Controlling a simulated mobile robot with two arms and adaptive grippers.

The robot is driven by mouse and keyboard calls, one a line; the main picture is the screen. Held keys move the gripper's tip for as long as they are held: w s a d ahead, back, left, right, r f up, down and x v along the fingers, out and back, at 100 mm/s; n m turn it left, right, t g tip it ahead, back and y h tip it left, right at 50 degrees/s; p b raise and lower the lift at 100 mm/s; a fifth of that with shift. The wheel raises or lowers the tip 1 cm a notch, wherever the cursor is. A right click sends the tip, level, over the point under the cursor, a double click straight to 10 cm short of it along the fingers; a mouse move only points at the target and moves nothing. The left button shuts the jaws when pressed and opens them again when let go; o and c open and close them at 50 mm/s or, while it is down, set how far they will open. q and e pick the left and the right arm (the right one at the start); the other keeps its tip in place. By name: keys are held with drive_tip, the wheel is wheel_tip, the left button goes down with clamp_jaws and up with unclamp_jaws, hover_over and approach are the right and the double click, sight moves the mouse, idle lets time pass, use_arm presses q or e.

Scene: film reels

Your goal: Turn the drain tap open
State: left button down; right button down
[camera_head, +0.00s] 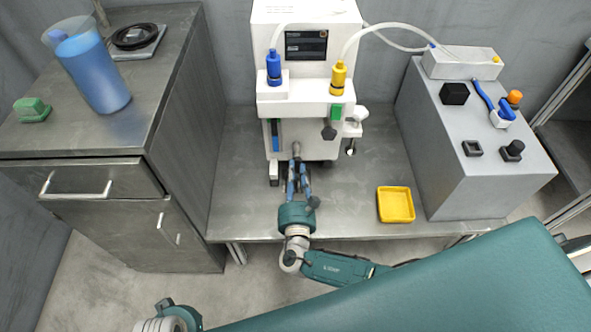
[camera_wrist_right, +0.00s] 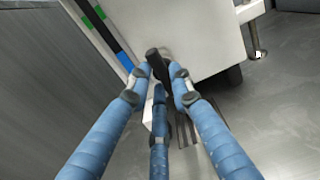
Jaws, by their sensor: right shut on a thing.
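The white machine (camera_head: 305,70) stands on the grey bench. A dark, rod-like handle (camera_wrist_right: 158,68) stands out low on its front, apparently the drain tap's; it also shows as a grey rod in the head view (camera_head: 296,149). My right gripper (camera_head: 299,178) reaches up to it from the bench's front side. In the right wrist view its blue fingers (camera_wrist_right: 162,77) are closed around the handle. The tap's body and outlet are mostly hidden behind the fingers. Only part of my left arm shows at the lower left edge; its fingers are out of view.
Blue (camera_head: 274,68) and yellow (camera_head: 338,78) bottles with tubes sit on the machine. A metal spout (camera_head: 351,148) hangs at its right side. A yellow tray (camera_head: 396,204) lies to the right, beside a grey control cabinet (camera_head: 455,170). A metal cabinet (camera_head: 185,110) bounds the left.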

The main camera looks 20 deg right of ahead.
use_arm(q)
drive_tip(key=shift+f, duration=0.25)
use_arm(e)
drive_tip(key=shift+f+n, duration=0.1)
drive_tip(key=shift+n, duration=0.2)
use_arm(q)
drive_tip(key=shift+s, duration=0.1)
use_arm(e)
drive_tip(key=c, duration=1.5)
unclamp_jaws()
drive_tip(key=shift+c, duration=0.2)
drive_tip(key=v, duration=1.2)
